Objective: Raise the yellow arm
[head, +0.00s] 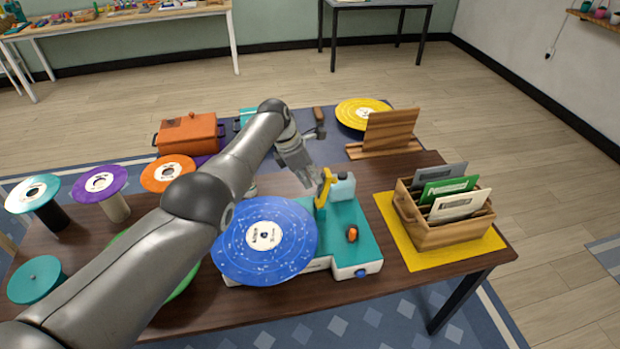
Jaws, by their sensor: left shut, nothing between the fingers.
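The yellow arm (324,187) stands at the back of the teal and white record player (352,243), beside a pale blue block (342,188). It looks steeply tilted, and its lower end is near the right edge of the blue speckled record (284,246) on the player. My left gripper (316,186) is shut and empty, just left of the yellow arm's upper part. I cannot tell if it touches the arm. My right gripper is not in view.
A wooden crate of sleeves (440,236) stands on a yellow mat (398,235) to the right. A wooden stand (385,148) and a yellow record (362,113) are behind. An orange case (186,134) and several records on stands are at left, partly behind my left arm.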

